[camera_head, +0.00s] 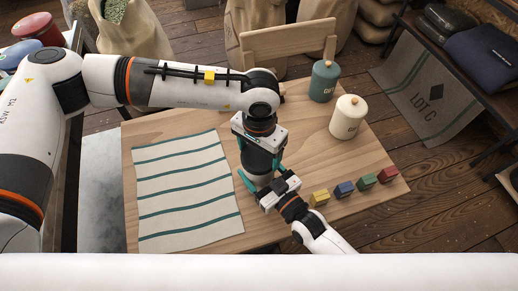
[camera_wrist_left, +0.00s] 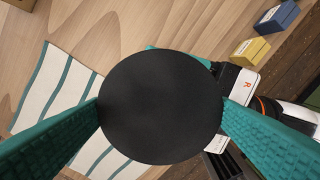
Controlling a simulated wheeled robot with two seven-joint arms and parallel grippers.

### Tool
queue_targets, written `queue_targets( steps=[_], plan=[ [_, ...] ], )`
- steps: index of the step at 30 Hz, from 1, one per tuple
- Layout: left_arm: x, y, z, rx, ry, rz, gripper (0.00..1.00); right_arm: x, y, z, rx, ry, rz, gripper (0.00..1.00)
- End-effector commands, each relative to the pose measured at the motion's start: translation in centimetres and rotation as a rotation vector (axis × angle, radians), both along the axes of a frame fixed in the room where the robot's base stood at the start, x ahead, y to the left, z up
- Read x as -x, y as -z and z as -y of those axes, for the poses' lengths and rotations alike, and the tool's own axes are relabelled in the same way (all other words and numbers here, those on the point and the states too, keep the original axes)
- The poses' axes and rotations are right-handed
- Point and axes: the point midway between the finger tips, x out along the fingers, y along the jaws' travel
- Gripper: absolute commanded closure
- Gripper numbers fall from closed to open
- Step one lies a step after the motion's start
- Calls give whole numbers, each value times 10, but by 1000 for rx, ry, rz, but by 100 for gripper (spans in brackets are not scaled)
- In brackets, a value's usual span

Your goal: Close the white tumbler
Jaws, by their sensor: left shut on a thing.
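My left gripper (camera_head: 262,168) points down over the front middle of the table. In the left wrist view its teal fingers (camera_wrist_left: 160,120) are shut on a round black lid (camera_wrist_left: 160,107), which fills the space between them. A small part of the white tumbler (camera_head: 262,181) shows beneath the left gripper in the head view. The lid hides the tumbler in the wrist view, so I cannot tell whether they touch. My right gripper (camera_head: 279,191) comes in from the lower right, low beside the tumbler. Its fingertips are mostly hidden, so its grip is unclear.
A striped cloth (camera_head: 187,190) lies on the wooden table (camera_head: 300,150) to the left. Yellow (camera_head: 319,198), blue (camera_head: 344,189), green (camera_head: 367,181) and red (camera_head: 387,174) blocks line the right front. A green canister (camera_head: 324,82) and a cream canister (camera_head: 347,118) stand at the back right.

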Motion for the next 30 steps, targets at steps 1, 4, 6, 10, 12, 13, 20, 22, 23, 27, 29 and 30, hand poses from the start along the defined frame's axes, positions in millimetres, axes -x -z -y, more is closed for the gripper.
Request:
queue_targets(
  steps=[1, 4, 6, 10, 12, 13, 20, 22, 23, 27, 29, 30],
  plan=[
    [-1, -1, 0, 1, 97, 3, 43, 0, 1, 0, 1, 0, -3, 91],
    [-1, -1, 0, 1, 262, 2, 43, 0, 1, 0, 1, 0, -3, 91],
    [-1, -1, 0, 0, 262, 1, 43, 0, 1, 0, 1, 0, -3, 91],
    [-1, -1, 0, 1, 259, 2, 15, 0, 1, 0, 1, 0, -3, 91],
    [-1, -1, 0, 1, 259, 2, 3, 0, 1, 0, 1, 0, -3, 91],
    [-1, -1, 0, 0, 258, 1, 0, 0, 1, 0, 1, 0, -3, 91],
    [0, -1, 0, 1, 257, 1, 0, 0, 1, 0, 1, 0, -3, 91],
    [-1, -5, 0, 1, 257, 2, 0, 0, 1, 0, 1, 0, -3, 91],
    [-1, -7, 0, 1, 256, 2, 0, 0, 1, 0, 1, 0, -3, 91],
    [-1, -24, 0, 0, 257, 4, 0, 0, 1, 0, 1, 0, -3, 91],
    [-1, -33, 0, 2, 257, 2, 0, 0, 1, 0, 1, 0, -3, 91],
    [-1, -38, 0, 0, 256, 4, 0, 0, 1, 0, 1, 0, -3, 91]
  ],
)
